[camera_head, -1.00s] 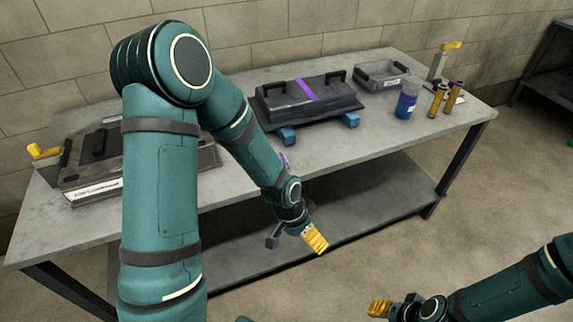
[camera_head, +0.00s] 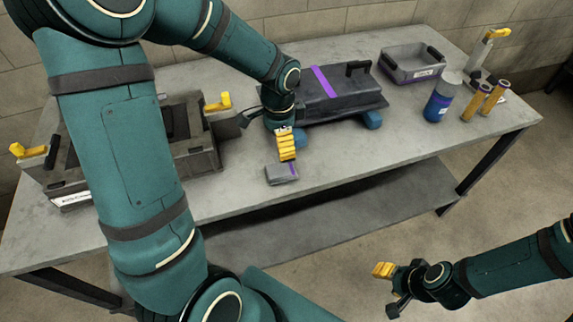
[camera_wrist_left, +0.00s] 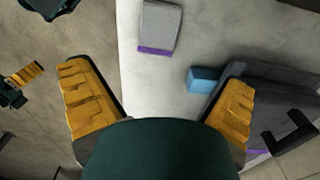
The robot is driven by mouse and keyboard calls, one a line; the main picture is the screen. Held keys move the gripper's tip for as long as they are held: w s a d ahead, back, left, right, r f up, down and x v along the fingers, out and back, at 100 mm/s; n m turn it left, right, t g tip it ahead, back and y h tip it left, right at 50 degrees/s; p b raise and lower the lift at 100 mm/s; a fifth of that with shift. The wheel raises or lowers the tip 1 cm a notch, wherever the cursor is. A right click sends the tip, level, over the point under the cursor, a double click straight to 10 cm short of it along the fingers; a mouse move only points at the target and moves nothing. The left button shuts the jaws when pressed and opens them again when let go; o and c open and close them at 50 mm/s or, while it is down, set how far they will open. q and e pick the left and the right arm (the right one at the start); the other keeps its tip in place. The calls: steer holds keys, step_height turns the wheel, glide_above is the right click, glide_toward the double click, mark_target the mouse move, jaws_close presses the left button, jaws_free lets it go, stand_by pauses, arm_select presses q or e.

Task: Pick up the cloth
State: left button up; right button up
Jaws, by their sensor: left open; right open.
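The cloth (camera_head: 281,174) looks like a small grey folded pad with a purple edge. It lies flat near the front edge of the table, between the grey metal box and the dark cover. It also shows at the top of the left wrist view (camera_wrist_left: 160,26), beyond my fingertips. My left gripper (camera_head: 277,140) is open and empty, above the table just behind the cloth and apart from it. Its two yellow fingers stand wide apart in the left wrist view (camera_wrist_left: 157,105). My right gripper (camera_head: 388,288) is open and empty, off the front of the table.
A dark cover (camera_head: 345,103) with a purple stripe rests on blue blocks (camera_head: 372,120) close to my left gripper. A grey box (camera_head: 196,160) stands left. A grey bin (camera_head: 415,72), a blue bottle (camera_head: 438,106) and yellow cylinders (camera_head: 478,100) stand right. The front-right tabletop is clear.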

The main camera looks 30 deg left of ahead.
mark_target(282, 169)
arm_select(q)
steer(key=f, duration=0.2)
steer(key=f+b, duration=0.1)
steer(key=f, duration=0.4)
steer(key=shift+s+f+b, duration=0.1)
steer(key=shift+s+b, duration=0.15)
steer(key=shift+b, duration=0.05)
steer(key=f+b, duration=0.1)
steer(key=f, duration=0.4)
steer(key=shift+w+d+f+b, duration=0.1)
steer(key=shift+w+d+b, duration=0.1)
steer(key=shift+b, duration=0.2)
steer(key=c, duration=1.3)
